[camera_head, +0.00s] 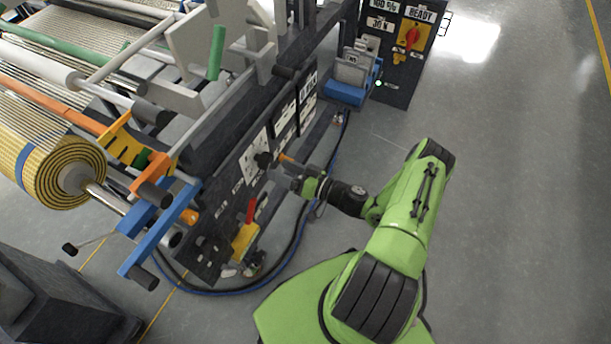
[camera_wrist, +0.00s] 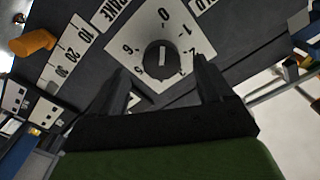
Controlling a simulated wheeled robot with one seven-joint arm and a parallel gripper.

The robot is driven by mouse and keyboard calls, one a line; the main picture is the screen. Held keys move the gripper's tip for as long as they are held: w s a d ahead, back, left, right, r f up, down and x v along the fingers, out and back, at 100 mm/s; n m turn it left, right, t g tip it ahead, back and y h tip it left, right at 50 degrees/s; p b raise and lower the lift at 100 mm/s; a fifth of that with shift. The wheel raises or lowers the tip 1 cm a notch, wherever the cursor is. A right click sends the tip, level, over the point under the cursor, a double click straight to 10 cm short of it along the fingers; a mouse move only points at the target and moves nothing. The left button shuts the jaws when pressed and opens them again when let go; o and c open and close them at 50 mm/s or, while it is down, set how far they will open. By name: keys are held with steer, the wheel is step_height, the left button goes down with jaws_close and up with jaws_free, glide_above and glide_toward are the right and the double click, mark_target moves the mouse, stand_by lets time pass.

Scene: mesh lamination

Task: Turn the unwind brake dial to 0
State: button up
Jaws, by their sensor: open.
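The brake dial (camera_wrist: 160,59) is a round black knob on a white plate (camera_wrist: 147,30) printed with numbers, 0 at the top of the wrist picture. A pale mark on the knob runs upright in the picture, roughly in line with the 0. A label ending in "AKE" (camera_wrist: 112,12) is beside the plate. My gripper (camera_wrist: 165,75) is open and empty, its fingers apart on the left and right of the knob's lower side; I cannot tell whether they touch it. In the head view my gripper (camera_head: 283,172) faces the dial (camera_head: 263,160) on the dark side panel.
An orange handle (camera_wrist: 33,42) sits by a 10-20-30 scale (camera_wrist: 65,60). A red-and-yellow lever (camera_head: 245,235) stands low on the panel. Dark hoses (camera_head: 220,292) curve along the floor. A blue bin (camera_head: 350,93) is farther back. Floor to the right is clear.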

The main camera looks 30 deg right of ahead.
steer(key=p+v, duration=0.1)
steer(key=v, duration=0.8)
steer(key=shift+s+d, duration=0.2)
steer(key=shift+s, duration=0.15)
steer(key=s+a+r+n+g+h+p, duration=0.1)
steer(key=a+r+n+g+h+p, duration=0.2)
steer(key=r+g, duration=0.6)
steer(key=s+a+r+n+g+h+p, duration=0.1)
steer(key=a+r+n+g+p, duration=0.2)
steer(key=r, duration=1)
steer(key=s+a+r+m+t+h+p, duration=0.1)
steer(key=s+r+m+h+p, duration=0.1)
steer(key=s+r, duration=0.4)
steer(key=s+a+r+m+t+h+p, duration=0.1)
steer(key=s+r+m+h, duration=0.3)
steer(key=r, duration=0.9)
steer(key=s+m+t+p, duration=0.1)
steer(key=s, duration=0.2)
steer(key=shift+s+a+r+h, duration=0.2)
steer(key=shift+s+a+h, duration=0.1)
steer(key=shift+a, duration=0.05)
